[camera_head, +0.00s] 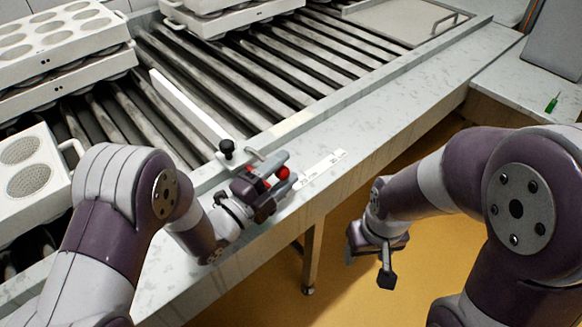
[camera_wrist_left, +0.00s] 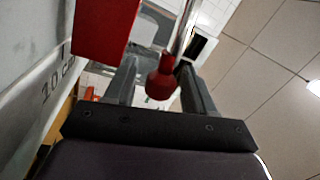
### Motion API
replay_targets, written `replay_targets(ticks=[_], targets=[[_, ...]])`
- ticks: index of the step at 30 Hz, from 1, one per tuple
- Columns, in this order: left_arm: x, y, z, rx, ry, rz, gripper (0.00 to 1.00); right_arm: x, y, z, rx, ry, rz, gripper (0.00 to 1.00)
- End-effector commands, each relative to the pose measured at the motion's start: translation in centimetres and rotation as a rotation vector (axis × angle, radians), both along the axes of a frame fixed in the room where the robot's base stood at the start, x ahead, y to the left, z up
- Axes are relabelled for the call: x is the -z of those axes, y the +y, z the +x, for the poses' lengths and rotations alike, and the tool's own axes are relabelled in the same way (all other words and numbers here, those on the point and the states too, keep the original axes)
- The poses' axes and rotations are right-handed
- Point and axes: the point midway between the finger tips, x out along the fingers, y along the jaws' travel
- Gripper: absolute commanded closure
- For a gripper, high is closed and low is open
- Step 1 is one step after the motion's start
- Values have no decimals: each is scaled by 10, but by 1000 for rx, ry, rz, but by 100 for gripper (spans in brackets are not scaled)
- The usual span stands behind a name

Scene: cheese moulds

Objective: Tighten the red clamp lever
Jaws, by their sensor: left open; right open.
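The red clamp lever shows as a round red knob (camera_head: 282,173) at the near rail of the roller conveyor. In the left wrist view the knob (camera_wrist_left: 160,82) and its neck sit between my two fingers, with a red block (camera_wrist_left: 106,28) above and left. My left gripper (camera_head: 285,171) is open, one finger on each side of the knob; I cannot tell whether either finger touches it. The rest of the clamp is mostly hidden behind the gripper. My right gripper (camera_head: 368,262) is open and empty, hanging over the yellow floor to the right of the rail.
A white guide bar (camera_head: 190,108) with a black knob (camera_head: 227,147) lies across the rollers. A scale strip (camera_head: 320,169) is on the near rail. White mould blocks (camera_head: 35,190) stand at left and back. A green screwdriver (camera_head: 552,103) lies on the right counter.

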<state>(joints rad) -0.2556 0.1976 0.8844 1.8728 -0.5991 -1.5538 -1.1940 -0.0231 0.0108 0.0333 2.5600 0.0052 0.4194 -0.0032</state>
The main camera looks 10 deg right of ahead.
Motion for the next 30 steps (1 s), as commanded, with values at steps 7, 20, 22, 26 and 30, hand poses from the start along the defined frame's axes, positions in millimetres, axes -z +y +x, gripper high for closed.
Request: replay_targets(ticks=[7,20,22,26,30], targets=[[-46,1,1,-2,-4,0,46,-16,0,0,0,0,0,39],[-98,-80,-57,5,-1,-1,46,-28,0,0,0,0,0,39],[-103,-87,-62,3,-1,0,46,-29,0,0,0,0,0,39],[-107,-94,-66,-1,1,1,46,-30,0,0,0,0,0,39],[-107,-95,-67,-2,1,1,46,-30,0,0,0,0,0,39]])
